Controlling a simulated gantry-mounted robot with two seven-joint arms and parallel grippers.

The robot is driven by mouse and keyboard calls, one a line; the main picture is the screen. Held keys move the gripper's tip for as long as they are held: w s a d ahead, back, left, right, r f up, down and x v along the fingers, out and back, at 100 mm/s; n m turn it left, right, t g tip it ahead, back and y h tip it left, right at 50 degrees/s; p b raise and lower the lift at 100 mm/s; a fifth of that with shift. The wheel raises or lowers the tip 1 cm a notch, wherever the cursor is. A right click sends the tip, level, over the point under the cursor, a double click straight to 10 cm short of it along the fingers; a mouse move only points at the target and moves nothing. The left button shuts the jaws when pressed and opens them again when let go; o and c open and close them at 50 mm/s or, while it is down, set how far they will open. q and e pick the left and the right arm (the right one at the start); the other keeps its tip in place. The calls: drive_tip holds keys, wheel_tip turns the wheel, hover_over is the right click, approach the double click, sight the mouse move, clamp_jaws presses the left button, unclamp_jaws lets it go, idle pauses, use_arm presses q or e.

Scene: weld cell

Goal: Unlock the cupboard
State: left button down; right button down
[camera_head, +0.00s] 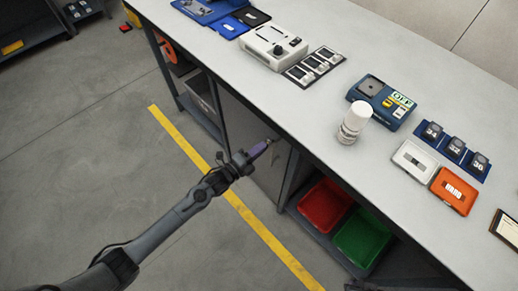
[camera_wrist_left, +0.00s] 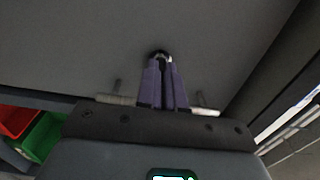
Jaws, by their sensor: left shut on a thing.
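The cupboard (camera_head: 237,122) is a grey-fronted unit under the bench; its flat grey door (camera_wrist_left: 75,45) fills the upper left wrist view. My left gripper (camera_head: 264,147) reaches to the door near its right edge. Its purple fingers (camera_wrist_left: 164,82) are shut on a small metal piece (camera_wrist_left: 162,57), apparently a key, mostly hidden between them. The piece's end is at a small dark spot on the door, apparently the lock. I cannot tell how far it goes in or whether it is turned. My right gripper is not in view.
The bench top (camera_head: 225,62) overhangs the cupboard. A white bottle (camera_head: 354,122) stands near its front edge. A red bin (camera_head: 325,205) and a green bin (camera_head: 362,238) sit on the shelf right of the cupboard. The floor around the yellow line (camera_head: 262,231) is clear.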

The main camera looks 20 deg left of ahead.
use_arm(q)
drive_tip(key=shift+r+n, duration=0.1)
drive_tip(key=shift+n, duration=0.2)
drive_tip(key=shift+n+p, duration=3.45)
drive_tip(key=shift+n, duration=5.15)
drive_tip(key=c, duration=1.3)
unclamp_jaws()
drive_tip(key=shift+o, duration=0.2)
drive_tip(key=shift+s, duration=0.1)
